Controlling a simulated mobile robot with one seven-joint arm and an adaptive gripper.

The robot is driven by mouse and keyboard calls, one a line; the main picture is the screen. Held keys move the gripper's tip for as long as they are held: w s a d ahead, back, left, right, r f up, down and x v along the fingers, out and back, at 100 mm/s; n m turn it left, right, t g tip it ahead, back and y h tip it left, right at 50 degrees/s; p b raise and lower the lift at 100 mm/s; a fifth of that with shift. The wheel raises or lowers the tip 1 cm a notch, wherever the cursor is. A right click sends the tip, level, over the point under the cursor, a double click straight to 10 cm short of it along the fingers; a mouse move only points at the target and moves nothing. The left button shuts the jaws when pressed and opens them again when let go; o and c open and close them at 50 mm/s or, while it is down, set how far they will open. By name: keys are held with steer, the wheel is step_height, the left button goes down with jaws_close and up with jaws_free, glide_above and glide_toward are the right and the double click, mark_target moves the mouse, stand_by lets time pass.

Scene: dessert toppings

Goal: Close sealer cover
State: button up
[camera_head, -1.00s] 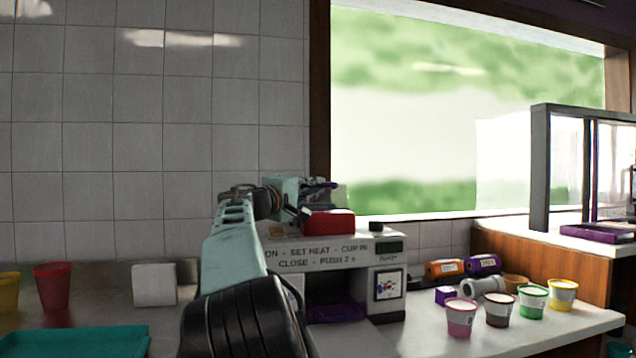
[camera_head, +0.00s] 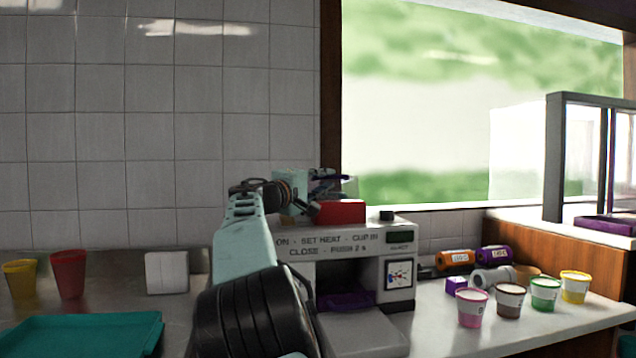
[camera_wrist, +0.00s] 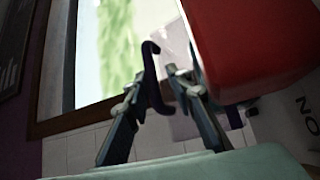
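The sealer (camera_head: 345,246) is a white machine on the counter, with printed steps on its upper front and a dark recess. Inside the recess is a purple part (camera_head: 345,300). A red block (camera_head: 340,211) sits on top; it fills the upper right of the wrist view (camera_wrist: 255,45). I cannot tell which part is the cover. My gripper (camera_head: 305,190) is at the top of the sealer, just left of and behind the red block. In the wrist view its fingertips (camera_wrist: 160,82) are apart, with a dark purple hooked piece between them; whether they touch it is unclear.
Several topping cups (camera_head: 510,299) stand on the right counter, with orange and purple rolls (camera_head: 494,255) behind them. A teal tray (camera_head: 90,335), a red cup (camera_head: 68,273), a yellow cup (camera_head: 20,278) and a white block (camera_head: 167,271) are at left. A window is behind.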

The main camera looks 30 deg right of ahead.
steer(key=v, duration=1.2)
